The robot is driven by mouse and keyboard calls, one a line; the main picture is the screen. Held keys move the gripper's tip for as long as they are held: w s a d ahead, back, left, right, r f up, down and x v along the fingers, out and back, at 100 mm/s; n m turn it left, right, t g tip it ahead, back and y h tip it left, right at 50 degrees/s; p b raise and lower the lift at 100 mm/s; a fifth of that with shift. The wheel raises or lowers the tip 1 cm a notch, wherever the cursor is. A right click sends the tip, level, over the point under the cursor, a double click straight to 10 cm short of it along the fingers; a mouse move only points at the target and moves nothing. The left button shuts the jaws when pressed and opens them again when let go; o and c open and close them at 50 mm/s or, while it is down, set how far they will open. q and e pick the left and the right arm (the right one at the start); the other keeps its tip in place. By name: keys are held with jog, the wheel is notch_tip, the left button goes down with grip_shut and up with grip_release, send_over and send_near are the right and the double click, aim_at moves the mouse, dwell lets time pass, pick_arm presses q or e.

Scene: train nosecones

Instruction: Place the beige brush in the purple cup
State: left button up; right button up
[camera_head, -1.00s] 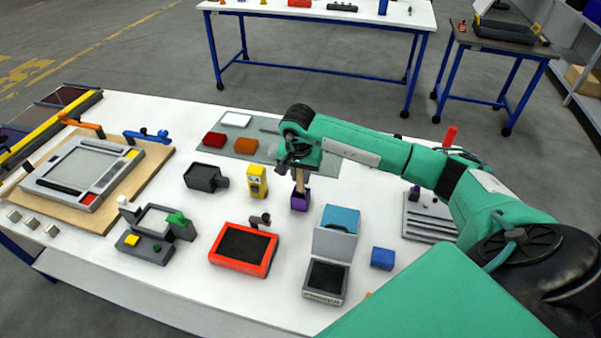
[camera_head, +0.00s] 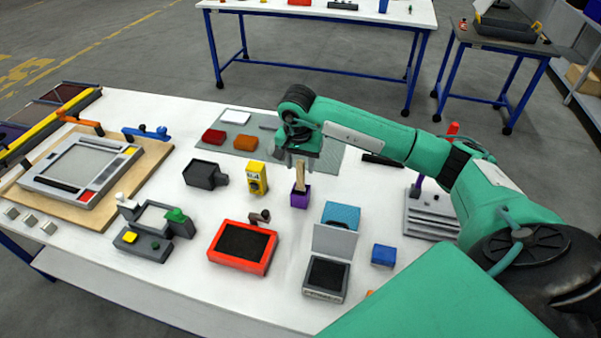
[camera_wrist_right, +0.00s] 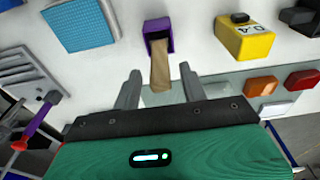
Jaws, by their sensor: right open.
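The purple cup (camera_head: 300,197) stands on the white table, right of the yellow block. The beige brush (camera_head: 300,173) stands in the cup with its upper part sticking out of the top. In the right wrist view the brush (camera_wrist_right: 161,68) comes out of the mouth of the purple cup (camera_wrist_right: 158,28). My right gripper (camera_head: 299,163) is above and just behind the cup. In the right wrist view its two fingers (camera_wrist_right: 159,80) are spread apart, with the brush's end between them and clear of both. My left gripper is not in view.
A yellow block (camera_head: 257,179) stands left of the cup. A red tray (camera_head: 243,247) and a grey box with an open lid (camera_head: 327,278) lie in front. A grey mat (camera_head: 215,147) with coloured blocks lies behind.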

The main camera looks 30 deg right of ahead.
notch_tip(320, 180, up, 8)
jog(key=b, duration=0.2)
jog(key=shift+s+a+r, duration=0.2)
jog(key=shift+s+a, duration=0.1)
jog(key=shift+a, duration=0.1)
jog(key=shift+f, duration=0.1)
